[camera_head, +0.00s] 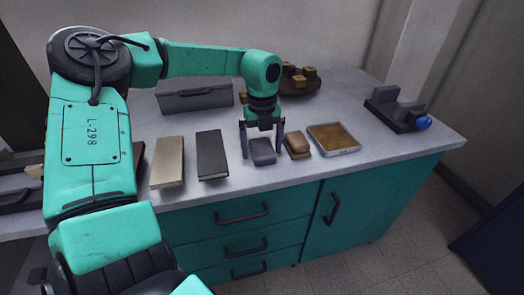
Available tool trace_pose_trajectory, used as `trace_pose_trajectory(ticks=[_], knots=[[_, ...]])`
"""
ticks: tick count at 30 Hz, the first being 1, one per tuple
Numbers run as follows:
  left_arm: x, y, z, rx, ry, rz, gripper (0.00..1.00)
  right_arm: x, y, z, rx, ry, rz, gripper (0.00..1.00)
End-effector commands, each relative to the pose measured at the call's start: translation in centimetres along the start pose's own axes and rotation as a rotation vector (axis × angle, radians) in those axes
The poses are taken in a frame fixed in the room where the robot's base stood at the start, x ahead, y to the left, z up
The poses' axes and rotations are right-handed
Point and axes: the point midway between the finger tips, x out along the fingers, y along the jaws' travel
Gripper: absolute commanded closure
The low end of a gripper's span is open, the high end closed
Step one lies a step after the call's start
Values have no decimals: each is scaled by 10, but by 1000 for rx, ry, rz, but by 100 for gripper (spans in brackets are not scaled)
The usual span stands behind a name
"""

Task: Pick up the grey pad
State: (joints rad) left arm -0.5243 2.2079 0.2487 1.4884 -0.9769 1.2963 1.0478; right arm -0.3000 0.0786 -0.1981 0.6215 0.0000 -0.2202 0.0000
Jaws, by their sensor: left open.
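The grey pad (262,152) is a small, dark grey rounded block lying near the front edge of the white counter. My left gripper (262,154) points down over it from above. Its dark fingers are apart, one on the left side of the pad and one on the right. I cannot tell whether the fingers touch the pad. My right gripper is not in view.
A brown block (298,145) sits close right of the pad, then a shallow tray (334,150) with a brown surface. A black box (212,155) and a beige box (168,162) lie left. A grey bin (194,97) and a bowl of cubes (300,87) stand behind.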

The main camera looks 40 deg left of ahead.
Motion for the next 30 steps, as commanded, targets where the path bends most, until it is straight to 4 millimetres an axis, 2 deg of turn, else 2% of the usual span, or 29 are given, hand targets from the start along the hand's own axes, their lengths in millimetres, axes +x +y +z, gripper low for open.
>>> trace_pose_trajectory(ticks=[4, 5, 6, 10, 11, 17, 20, 27, 30], knots=[[0, 0, 0, 0, -1, -1, 0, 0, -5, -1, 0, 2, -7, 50], [0, 0, 0, 0, -1, -1, 8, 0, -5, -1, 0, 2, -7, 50], [0, 0, 0, 0, 0, -1, 23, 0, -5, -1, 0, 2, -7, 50], [0, 0, 0, 0, 0, 0, 73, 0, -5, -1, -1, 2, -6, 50], [0, 0, 0, 0, 0, 0, 78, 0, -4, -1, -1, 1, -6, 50], [-1, 0, 0, 0, -1, -1, 78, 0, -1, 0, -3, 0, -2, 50], [-11, -1, 1, 0, -3, -2, 78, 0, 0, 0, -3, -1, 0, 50], [-71, 0, 1, 0, -4, -2, 78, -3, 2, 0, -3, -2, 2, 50], [-90, 0, 1, -1, -3, -1, 78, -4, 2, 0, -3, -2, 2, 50]])
